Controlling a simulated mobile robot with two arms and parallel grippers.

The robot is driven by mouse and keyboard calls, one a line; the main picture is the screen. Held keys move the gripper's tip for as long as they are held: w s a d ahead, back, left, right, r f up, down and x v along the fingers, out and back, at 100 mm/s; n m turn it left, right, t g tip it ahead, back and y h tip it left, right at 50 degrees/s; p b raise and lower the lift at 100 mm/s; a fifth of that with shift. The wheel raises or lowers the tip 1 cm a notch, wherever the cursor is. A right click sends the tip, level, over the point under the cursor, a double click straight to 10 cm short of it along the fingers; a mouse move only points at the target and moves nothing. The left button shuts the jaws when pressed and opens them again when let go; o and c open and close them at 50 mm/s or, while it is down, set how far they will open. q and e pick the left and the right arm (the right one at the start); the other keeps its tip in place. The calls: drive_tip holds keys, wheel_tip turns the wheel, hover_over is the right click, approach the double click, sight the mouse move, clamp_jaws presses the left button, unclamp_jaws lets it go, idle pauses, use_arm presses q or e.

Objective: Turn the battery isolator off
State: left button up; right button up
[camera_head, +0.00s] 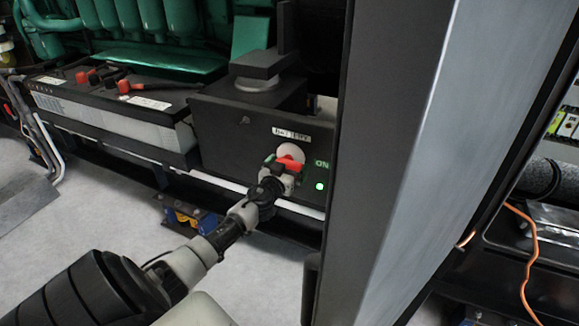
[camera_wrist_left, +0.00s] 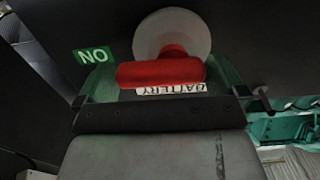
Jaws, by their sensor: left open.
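The battery isolator is a red handle (camera_head: 290,163) on a pale round disc (camera_head: 291,150), set in the face of a dark box (camera_head: 225,122). A green ON label (camera_head: 322,164) sits to its right, with a lit green lamp (camera_head: 320,186) below it. My left gripper (camera_head: 283,169) is at the handle, open, and partly covers it. In the left wrist view the red handle (camera_wrist_left: 160,72) lies crosswise in front of the open jaws (camera_wrist_left: 162,84); whether they touch it I cannot tell. The ON label (camera_wrist_left: 95,55) appears upside down there. My right gripper is not in view.
A tall grey panel (camera_head: 470,130) stands close on the right and hides what is behind it. A battery (camera_head: 110,112) with red terminal caps sits left of the box. A blue and yellow item (camera_head: 190,217) is low under my left arm. Open floor (camera_head: 90,215) lies left.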

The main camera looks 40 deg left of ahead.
use_arm(q)
drive_tip(key=shift+w+a, duration=0.15)
drive_tip(key=shift+w, duration=0.25)
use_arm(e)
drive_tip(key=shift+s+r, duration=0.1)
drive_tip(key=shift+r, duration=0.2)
use_arm(q)
drive_tip(key=c, duration=0.6)
drive_tip(key=shift+o, duration=0.2)
